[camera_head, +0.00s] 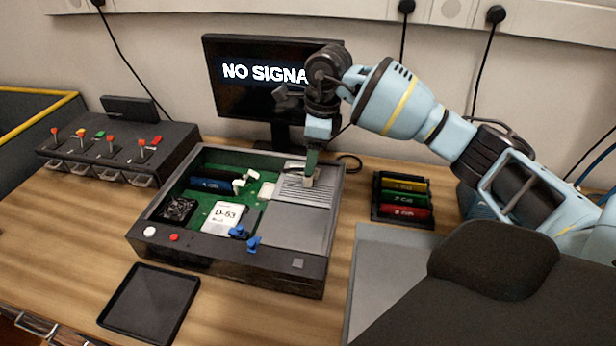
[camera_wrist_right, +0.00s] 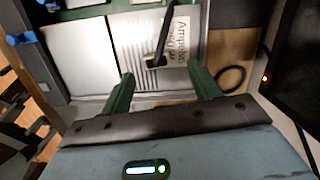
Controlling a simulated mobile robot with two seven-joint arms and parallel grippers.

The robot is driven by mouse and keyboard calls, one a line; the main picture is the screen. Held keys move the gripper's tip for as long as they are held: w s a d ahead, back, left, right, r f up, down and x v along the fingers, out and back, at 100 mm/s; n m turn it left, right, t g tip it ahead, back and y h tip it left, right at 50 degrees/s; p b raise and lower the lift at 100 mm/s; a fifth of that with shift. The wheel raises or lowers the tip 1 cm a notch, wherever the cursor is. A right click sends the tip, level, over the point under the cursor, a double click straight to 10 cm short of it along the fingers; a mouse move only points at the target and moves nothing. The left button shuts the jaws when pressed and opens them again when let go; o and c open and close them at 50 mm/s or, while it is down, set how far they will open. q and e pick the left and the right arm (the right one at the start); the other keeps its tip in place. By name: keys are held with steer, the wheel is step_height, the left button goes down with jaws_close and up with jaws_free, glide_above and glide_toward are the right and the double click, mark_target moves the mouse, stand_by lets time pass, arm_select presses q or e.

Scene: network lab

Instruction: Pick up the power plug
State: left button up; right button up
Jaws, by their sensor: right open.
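In the head view the plug (camera_head: 309,181) is just below my right gripper (camera_head: 311,168). The right gripper's green fingers also show in the wrist view (camera_wrist_right: 160,77), spread wide, with the plug just beyond the gap between their tips. Nothing is between the fingers. My left gripper is not in view.
The open case (camera_head: 225,272) holds a green board and blue parts. A monitor (camera_head: 262,103) reading "NO SIGNAL" stands behind it. A rack of coloured modules (camera_head: 403,199) is at right, a switch box (camera_head: 120,150) at left. An empty black tray (camera_head: 150,303) lies in front.

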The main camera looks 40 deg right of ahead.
mark_target(308, 178)
steer(key=f, duration=0.4)
steer(key=shift+a+f, duration=0.35)
steer(key=shift+f, duration=0.05)
steer(key=shift+c, duration=0.3)
steer(key=c, duration=1)
